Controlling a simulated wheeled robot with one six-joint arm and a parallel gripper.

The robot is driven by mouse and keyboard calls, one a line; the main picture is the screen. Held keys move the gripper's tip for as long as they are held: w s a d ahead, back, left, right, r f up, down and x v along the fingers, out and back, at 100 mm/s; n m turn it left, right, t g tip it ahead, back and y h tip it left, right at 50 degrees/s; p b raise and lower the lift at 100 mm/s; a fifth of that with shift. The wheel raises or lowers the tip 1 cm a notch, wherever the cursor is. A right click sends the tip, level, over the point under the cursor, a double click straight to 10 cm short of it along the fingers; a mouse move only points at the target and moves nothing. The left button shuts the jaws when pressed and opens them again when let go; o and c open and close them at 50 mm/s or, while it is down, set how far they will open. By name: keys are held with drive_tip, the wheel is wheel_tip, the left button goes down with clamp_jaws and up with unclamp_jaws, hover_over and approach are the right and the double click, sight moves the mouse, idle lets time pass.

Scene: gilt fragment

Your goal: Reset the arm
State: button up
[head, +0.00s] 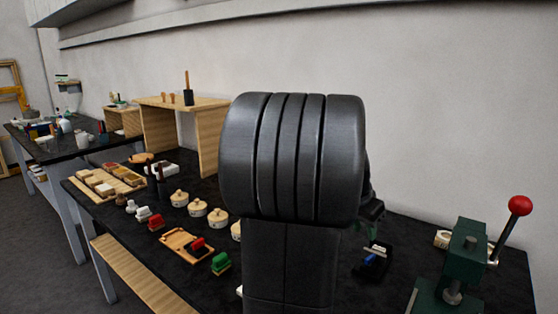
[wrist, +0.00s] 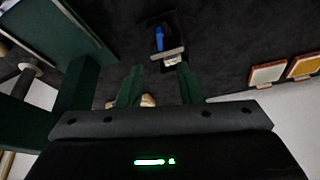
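My gripper (wrist: 160,72) shows in the wrist view with its two green fingers spread apart. I see nothing held between them. Past the fingertips, a small dark holder (wrist: 153,24) with a blue piece and a pale block lies on the dark tabletop. In the head view my own dark grey arm fills the middle and hides most of the gripper. The same small holder (head: 372,262) shows on the bench just right of my arm.
A green press (head: 464,255) with a red-knobbed lever stands at the right. Left of my arm are several lidded round pots (head: 197,208), a wooden tray (head: 186,244), stamps, and a wooden shelf (head: 180,103) at the back. A second table (head: 70,146) stands far left.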

sight(369, 256)
drive_tip(key=x, duration=1.1)
drive_tip(key=shift+s+f, duration=0.1)
drive_tip(key=shift+d+f, duration=0.1)
drive_tip(key=shift+f, duration=0.2)
drive_tip(key=m, duration=0.1)
drive_tip(key=m+g, duration=0.1)
drive_tip(key=m, duration=0.1)
drive_tip(key=shift+w+r+h+p, duration=0.15)
drive_tip(key=shift+w+h+p, duration=0.15)
drive_tip(key=shift+p, duration=0.1)
drive_tip(key=m+p, duration=0.1)
drive_tip(key=m, duration=0.1)
drive_tip(key=m+g+p, duration=0.1)
drive_tip(key=p, duration=0.1)
drive_tip(key=shift+w+r+m+g, duration=0.1)
drive_tip(key=shift+r+m+g, duration=0.05)
drive_tip(key=shift+m+g, duration=0.2)
drive_tip(key=s+v, duration=0.2)
drive_tip(key=v, duration=1.1)
drive_tip(key=shift+a+b, duration=0.3)
drive_tip(key=shift+a, duration=0.2)
drive_tip(key=shift+s+a+r, duration=0.1)
drive_tip(key=shift+s+r, duration=0.05)
drive_tip(key=shift+r, duration=0.05)
